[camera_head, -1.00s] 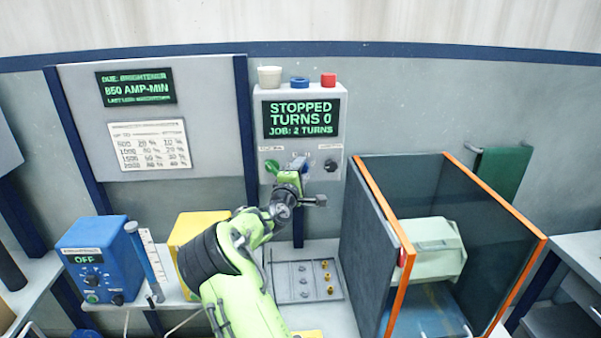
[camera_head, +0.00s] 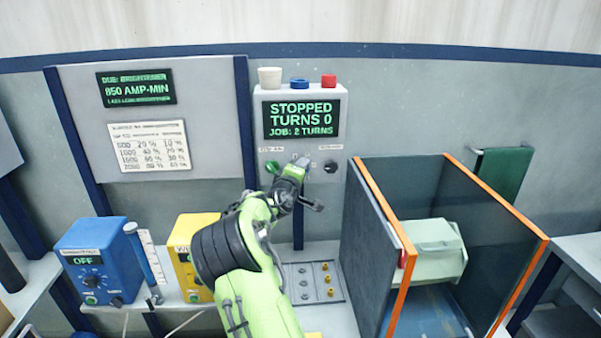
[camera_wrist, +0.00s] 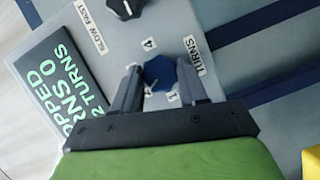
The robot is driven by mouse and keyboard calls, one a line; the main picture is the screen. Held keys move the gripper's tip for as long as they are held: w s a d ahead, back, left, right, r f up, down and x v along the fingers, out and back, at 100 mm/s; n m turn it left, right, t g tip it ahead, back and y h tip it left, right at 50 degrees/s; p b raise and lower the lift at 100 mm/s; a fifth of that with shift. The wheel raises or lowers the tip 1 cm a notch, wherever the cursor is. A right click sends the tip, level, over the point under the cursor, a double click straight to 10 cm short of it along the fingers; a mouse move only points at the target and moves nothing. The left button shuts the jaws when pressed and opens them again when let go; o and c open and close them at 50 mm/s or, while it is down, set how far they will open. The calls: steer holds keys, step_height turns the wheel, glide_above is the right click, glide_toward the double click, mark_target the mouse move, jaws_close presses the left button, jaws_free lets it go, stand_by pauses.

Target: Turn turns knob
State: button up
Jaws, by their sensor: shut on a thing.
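The turns knob (camera_wrist: 160,73) is a dark blue dial with a pale pointer mark, seen in the wrist view beside the TURNS label (camera_wrist: 193,55). The digits 4 and 1 show near its rim. My gripper (camera_wrist: 158,80) has one finger on each side of the knob and is shut on it. In the head view my gripper (camera_head: 300,163) is at the lower middle of the grey control box (camera_head: 265,145) and hides the knob. The box's screen (camera_head: 301,119) reads STOPPED, TURNS 0, JOB: 2 TURNS.
A black SLOW/FAST knob (camera_wrist: 126,7) sits close beside the turns knob. A green button (camera_head: 272,167) is left of my gripper. A white cup (camera_head: 269,77), a blue ring (camera_head: 299,82) and a red cap (camera_head: 328,80) stand on the box. An orange-edged enclosure (camera_head: 376,205) stands right.

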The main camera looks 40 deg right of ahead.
steer(key=shift+f, duration=0.1)
steer(key=o, duration=1.1)
steer(key=shift+c, duration=0.2)
steer(key=b+v, duration=0.2)
steer(key=v, duration=1.4)
steer(key=shift+s+d+f, duration=0.1)
